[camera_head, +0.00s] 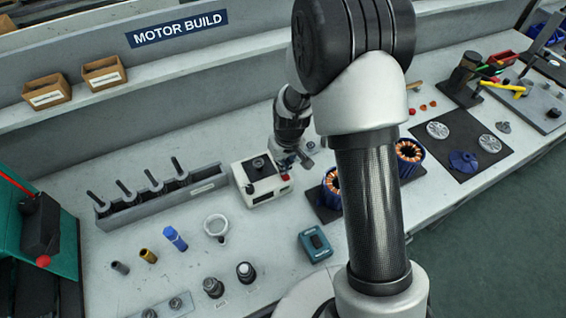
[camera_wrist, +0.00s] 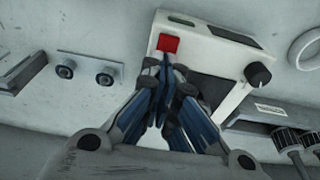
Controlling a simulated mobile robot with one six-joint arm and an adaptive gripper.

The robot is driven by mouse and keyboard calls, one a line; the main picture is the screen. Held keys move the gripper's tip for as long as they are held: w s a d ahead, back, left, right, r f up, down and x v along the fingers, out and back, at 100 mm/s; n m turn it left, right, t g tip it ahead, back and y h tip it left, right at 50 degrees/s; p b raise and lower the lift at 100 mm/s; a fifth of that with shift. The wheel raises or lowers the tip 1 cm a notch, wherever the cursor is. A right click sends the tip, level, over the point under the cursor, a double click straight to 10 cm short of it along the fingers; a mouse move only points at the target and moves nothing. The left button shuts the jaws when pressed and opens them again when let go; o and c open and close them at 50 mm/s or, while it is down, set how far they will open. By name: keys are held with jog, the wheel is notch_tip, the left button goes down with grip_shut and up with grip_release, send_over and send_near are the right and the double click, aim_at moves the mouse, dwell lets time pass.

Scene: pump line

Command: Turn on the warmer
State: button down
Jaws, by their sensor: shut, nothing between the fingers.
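The warmer (camera_head: 256,198) is a white box with a dark top plate and a small display on its front, standing mid-bench in the head view. It also fills the upper middle of the wrist view (camera_wrist: 205,48). Its red switch (camera_wrist: 168,43) is at one front corner and a black knob (camera_wrist: 258,74) is at the other. My gripper (camera_wrist: 168,66) is shut and empty, its fingertips right by the red switch. I cannot tell whether they touch it. In the head view my gripper (camera_head: 303,161) is just right of the warmer.
A grey rack (camera_head: 150,208) with several upright black tools stands left of the warmer. A white ring (camera_head: 216,226) and a teal device (camera_head: 315,246) are in front. Copper-wound stators (camera_head: 408,152) are at the right, partly behind my arm.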

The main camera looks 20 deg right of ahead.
jog(key=shift+w+f+g+p, duration=0.2)
jog(key=shift+g+p, duration=0.2)
jog(key=shift+p, duration=0.45)
jog(key=shift+f, duration=0.15)
jog(key=shift+s, duration=0.15)
jog(key=shift+s+d+r, duration=0.1)
jog(key=shift+s+r, duration=0.15)
jog(key=shift+s, duration=0.4)
jog(key=shift+w, duration=0.1)
